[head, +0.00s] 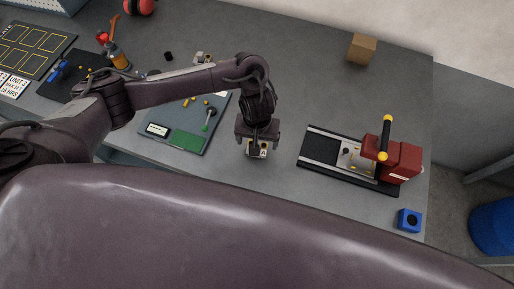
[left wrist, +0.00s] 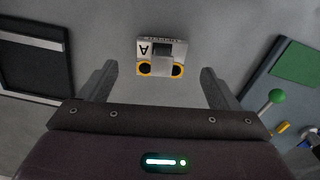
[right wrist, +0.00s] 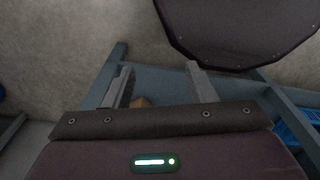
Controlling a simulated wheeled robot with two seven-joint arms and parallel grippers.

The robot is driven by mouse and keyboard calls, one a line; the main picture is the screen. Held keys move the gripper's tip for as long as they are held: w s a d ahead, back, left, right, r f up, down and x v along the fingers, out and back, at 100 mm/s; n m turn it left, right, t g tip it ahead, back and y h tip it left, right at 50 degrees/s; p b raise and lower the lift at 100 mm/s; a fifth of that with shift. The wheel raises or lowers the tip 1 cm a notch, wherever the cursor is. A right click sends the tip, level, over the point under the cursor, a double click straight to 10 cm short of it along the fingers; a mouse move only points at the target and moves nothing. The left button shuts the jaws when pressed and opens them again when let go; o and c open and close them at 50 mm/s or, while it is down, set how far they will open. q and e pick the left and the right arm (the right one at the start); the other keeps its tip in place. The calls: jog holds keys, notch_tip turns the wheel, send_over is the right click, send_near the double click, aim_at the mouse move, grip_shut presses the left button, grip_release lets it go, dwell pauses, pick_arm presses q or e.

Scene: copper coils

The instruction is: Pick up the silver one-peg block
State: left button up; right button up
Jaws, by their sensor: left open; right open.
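A silver block (head: 262,150) with a letter A lies on the grey table under my left gripper (head: 257,143). In the left wrist view the block (left wrist: 148,52) shows one dark grey raised peg and two yellow rings. It sits ahead of and between the fingers of my left gripper, which is open and appears empty, with no visible contact. Another small silver piece (head: 203,57) lies farther back; its pegs are too small to tell. My right gripper (right wrist: 160,70) is open and empty in the right wrist view, away from the block; it is not visible in the head view.
A dark panel with a green patch (head: 187,139) lies left of the block. A black-based fixture with a red body (head: 403,160) stands to the right. A blue cube (head: 409,220) is near the front right edge, and a cardboard box (head: 361,49) is at the back. The table between is clear.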

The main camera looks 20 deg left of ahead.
aim_at(263, 151)
pick_arm(q)
jog(key=shift+s+f+b, duration=0.2)
jog(key=shift+f+b, duration=0.25)
jog(key=shift+f, duration=0.65)
jog(key=shift+w+a+f, duration=0.1)
jog(key=shift+f, duration=0.25)
jog(key=shift+w+f, duration=0.1)
jog(key=shift+f, duration=0.5)
jog(key=c, duration=1.3)
pick_arm(e)
jog(key=shift+w+d+f, duration=0.1)
jog(key=shift+w+f, duration=0.4)
jog(key=shift+w, duration=0.1)
pick_arm(q)
jog(key=shift+r, duration=0.1)
